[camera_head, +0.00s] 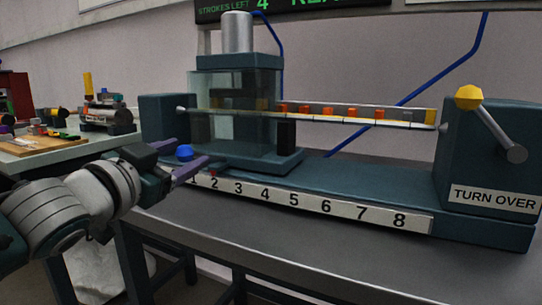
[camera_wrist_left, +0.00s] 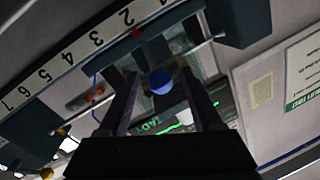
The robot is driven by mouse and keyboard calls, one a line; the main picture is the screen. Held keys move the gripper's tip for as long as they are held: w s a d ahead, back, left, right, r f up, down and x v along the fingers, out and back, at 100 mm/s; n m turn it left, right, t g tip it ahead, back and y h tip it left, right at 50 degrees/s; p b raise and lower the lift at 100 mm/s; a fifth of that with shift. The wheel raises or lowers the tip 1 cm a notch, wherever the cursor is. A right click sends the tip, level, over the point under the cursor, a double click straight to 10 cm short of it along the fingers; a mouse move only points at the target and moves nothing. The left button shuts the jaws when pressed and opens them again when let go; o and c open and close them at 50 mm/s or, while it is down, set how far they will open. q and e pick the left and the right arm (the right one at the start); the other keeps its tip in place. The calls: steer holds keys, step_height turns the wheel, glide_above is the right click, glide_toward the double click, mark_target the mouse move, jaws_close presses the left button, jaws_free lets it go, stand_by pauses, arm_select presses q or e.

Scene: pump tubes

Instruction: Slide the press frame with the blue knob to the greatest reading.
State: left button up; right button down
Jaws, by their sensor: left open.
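The press frame (camera_head: 238,62) is dark teal with a silver cylinder on top and clear panels. It stands over the left part of the bench unit. Its blue knob (camera_head: 184,152) sticks out at the front left; it also shows in the left wrist view (camera_wrist_left: 160,82). A number scale (camera_head: 320,206) runs from 1 to 8 along the front, and a small red pointer (camera_head: 213,173) sits near the 2. My left gripper (camera_head: 193,150) is open, with its fingers on either side of the knob. Contact with the knob cannot be told. My right gripper is not in view.
A rail (camera_head: 355,119) with several orange-filled pieces runs right from the frame to an end block (camera_head: 485,150) marked TURN OVER, with a yellow-knobbed lever (camera_head: 490,120). The base right of the frame is clear. A side table (camera_head: 40,148) with small items stands left.

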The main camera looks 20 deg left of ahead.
arm_select(q)
steer(key=shift+w, duration=0.55)
jaws_close()
stand_by(1.1)
